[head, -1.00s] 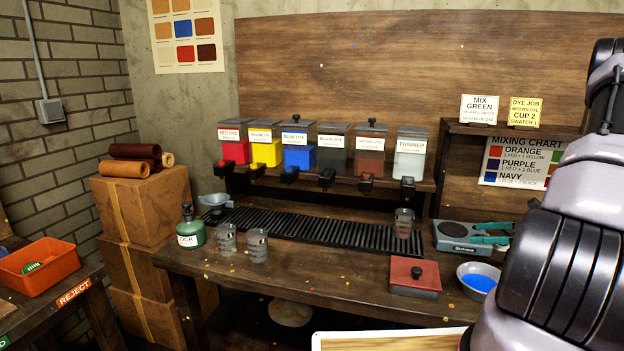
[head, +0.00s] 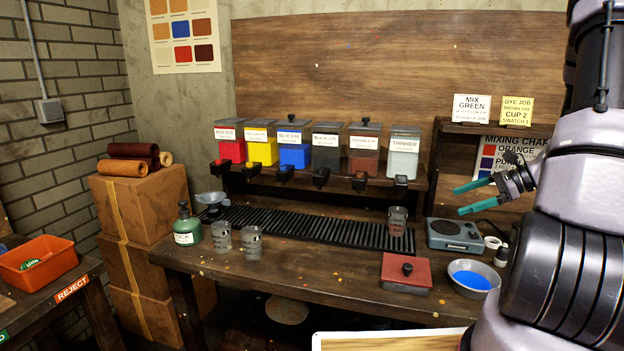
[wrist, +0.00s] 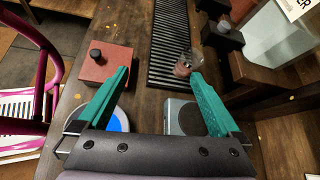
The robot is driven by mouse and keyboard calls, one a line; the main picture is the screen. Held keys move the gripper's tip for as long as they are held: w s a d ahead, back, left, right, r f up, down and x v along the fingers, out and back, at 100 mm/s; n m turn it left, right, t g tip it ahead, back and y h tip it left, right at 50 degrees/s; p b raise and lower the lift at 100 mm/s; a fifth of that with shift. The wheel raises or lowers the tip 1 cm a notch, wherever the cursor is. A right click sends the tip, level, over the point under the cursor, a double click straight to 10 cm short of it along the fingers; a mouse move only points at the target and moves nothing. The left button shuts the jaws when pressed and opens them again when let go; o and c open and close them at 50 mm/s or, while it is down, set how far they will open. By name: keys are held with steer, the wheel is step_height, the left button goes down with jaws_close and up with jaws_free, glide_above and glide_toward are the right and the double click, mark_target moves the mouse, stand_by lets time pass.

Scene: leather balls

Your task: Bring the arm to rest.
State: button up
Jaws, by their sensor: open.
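My gripper (head: 468,199) is at the right side of the head view, raised above the back right of the workbench. Its two teal fingers are apart with nothing between them. In the wrist view my gripper (wrist: 160,82) looks down over the bench, its fingers spread. My dark and grey arm fills the right edge of the head view. A glass cup (head: 397,221) with some dark contents stands on the slatted drain rack (head: 310,229), below the dispensers; the cup also shows in the wrist view (wrist: 183,66), beyond the fingertips.
A scale (head: 455,234), a bowl of blue dye (head: 473,279) and a red-lidded box (head: 407,274) stand on the bench below and left of my arm. Two cups (head: 236,240) and a green bottle (head: 187,226) stand at the left. Dye dispensers (head: 311,150) line the back.

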steer(key=s+a+r+n+g+h, duration=0.1)
steer(key=s+a+r+n+h, duration=0.1)
steer(key=s+a+r+n, duration=0.35)
steer(key=s+a+r+n+g+h, duration=0.1)
steer(key=s+a+r+n+h, duration=0.2)
steer(key=a+r, duration=0.5)
steer(key=s+a+r+n+t+h, duration=0.3)
steer(key=s+r+n, duration=0.4)
steer(key=s+r, duration=0.4)
steer(key=shift+s+t+h, duration=0.15)
steer(key=shift+t+h, duration=0.25)
steer(key=shift+t, duration=0.3)
